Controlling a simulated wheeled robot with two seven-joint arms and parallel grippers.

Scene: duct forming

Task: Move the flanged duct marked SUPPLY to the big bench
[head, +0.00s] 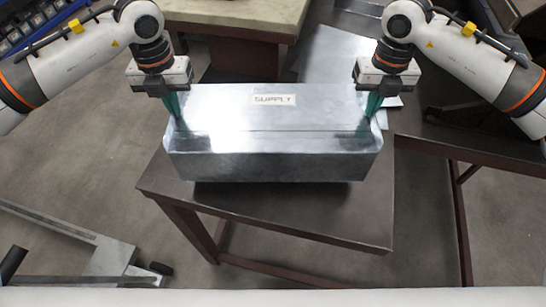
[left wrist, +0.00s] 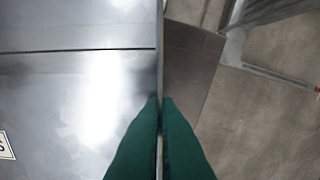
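The flanged duct marked SUPPLY (head: 270,155) is a grey sheet-metal box with a label on top, lying crosswise over a dark steel table (head: 360,225). A dark shadow shows below its front edge; I cannot tell for sure whether it is clear of the tabletop. My left gripper (head: 174,112) is shut on the flange at the duct's left end. In the left wrist view its green fingers (left wrist: 160,105) pinch that thin edge from both sides. My right gripper (head: 371,108) is at the right end, its green fingers closed on the flange there; their tips are partly hidden.
A bench with a beige top (head: 240,18) stands behind the table. Flat metal sheets (head: 335,55) lie at the back right. A dark bench (head: 470,140) is at the right. A blue bin rack (head: 35,25) is at the back left, a metal frame (head: 100,260) at the front left.

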